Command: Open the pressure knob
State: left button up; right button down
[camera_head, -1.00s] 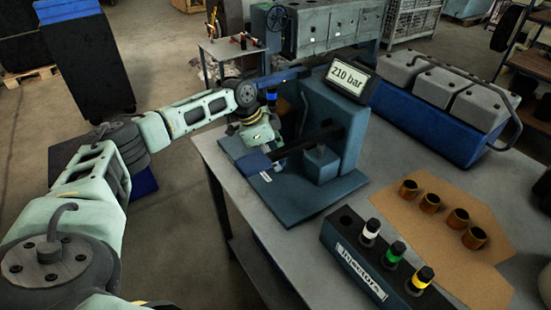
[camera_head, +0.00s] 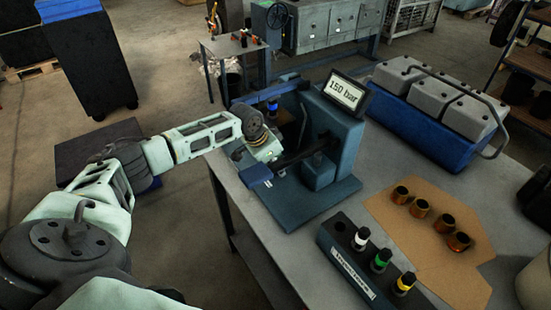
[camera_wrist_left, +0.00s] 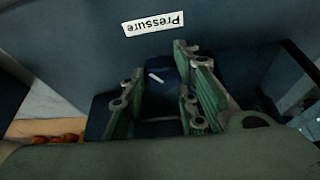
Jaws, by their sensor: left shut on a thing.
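The blue-grey injector tester (camera_head: 335,150) stands on the table, and its display (camera_head: 346,91) reads 150 bar. My left gripper (camera_head: 274,163) is low at the tester's front left side. In the left wrist view its green fingers (camera_wrist_left: 165,105) stand on both sides of the dark blue pressure knob (camera_wrist_left: 165,78), which bears a white mark. They are shut on it. The white Pressure label (camera_wrist_left: 153,24) is beside the knob, upside down in that view. In the head view my gripper and the tester hide the knob. My right gripper is not in view.
An injector (camera_head: 272,107) with a blue band sits in the tester. A dark lever (camera_head: 300,153) crosses close to my gripper. A rack of injectors (camera_head: 345,262), a cardboard sheet (camera_head: 425,240) with copper-coloured sleeves and a blue case (camera_head: 435,115) share the table.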

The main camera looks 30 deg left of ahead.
pick_arm(q)
jog(key=shift+s+d+f+n+p, duration=0.15)
jog(key=shift+d+n+p, duration=0.25)
jog(key=shift+n+p, duration=0.35)
jog(key=o, duration=1)
jog(key=shift+d, duration=0.1)
jog(key=shift+w, duration=0.2)
jog(key=shift+y, duration=0.3)
jog(key=shift+a, duration=0.2)
jog(key=v, duration=1.2)
jog(key=shift+s, duration=0.1)
